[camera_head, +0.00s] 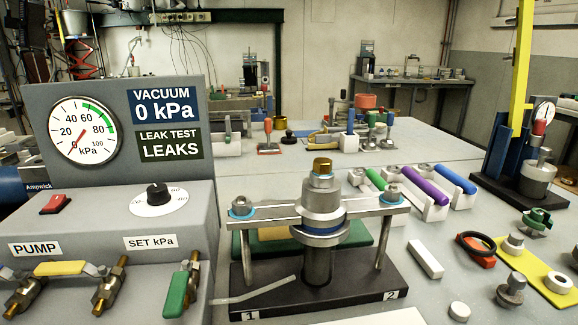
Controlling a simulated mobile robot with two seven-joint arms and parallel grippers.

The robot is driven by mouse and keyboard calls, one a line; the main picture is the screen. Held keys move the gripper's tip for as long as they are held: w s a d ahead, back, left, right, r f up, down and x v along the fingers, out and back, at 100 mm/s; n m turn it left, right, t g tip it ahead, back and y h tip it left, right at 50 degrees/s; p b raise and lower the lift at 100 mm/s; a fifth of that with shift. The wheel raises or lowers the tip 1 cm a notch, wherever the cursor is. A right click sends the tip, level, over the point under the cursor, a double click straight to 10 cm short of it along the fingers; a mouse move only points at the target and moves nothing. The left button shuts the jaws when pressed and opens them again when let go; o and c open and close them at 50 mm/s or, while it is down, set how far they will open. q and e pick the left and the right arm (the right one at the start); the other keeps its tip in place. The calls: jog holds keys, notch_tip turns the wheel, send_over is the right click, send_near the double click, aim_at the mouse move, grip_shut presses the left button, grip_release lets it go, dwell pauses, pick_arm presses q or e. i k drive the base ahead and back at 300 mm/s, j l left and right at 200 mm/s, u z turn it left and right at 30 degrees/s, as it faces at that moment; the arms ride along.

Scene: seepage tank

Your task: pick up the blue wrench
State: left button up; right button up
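The blue wrench (455,180) lies at the right of the bench, the rightmost of three wrenches lying in a row. Its thick blue handle slants down to the right, with a metal head at its upper left end. It rests on white cradle blocks. A purple wrench (425,186) and a green wrench (376,180) lie to its left in similar cradles. The green one is partly hidden behind the clamp rig. Neither of my grippers is in view.
A metal clamp rig (318,215) on a black base stands in front centre. The grey gauge panel (165,240) fills the left. A gauge stand with a yellow post (521,70) rises at the right. Loose fittings and a yellow plate (545,275) lie at the front right.

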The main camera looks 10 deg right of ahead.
aim_at(453, 178)
jog(key=i+l+u, duration=0.2)
jog(key=l+u, duration=0.15)
jog(key=l, duration=0.55)
jog(key=i+l+u, duration=0.1)
jog(key=l+u, duration=0.25)
jog(key=l, duration=0.55)
jog(key=l+u, duration=0.35)
jog(key=l, duration=0.6)
jog(key=k, duration=0.05)
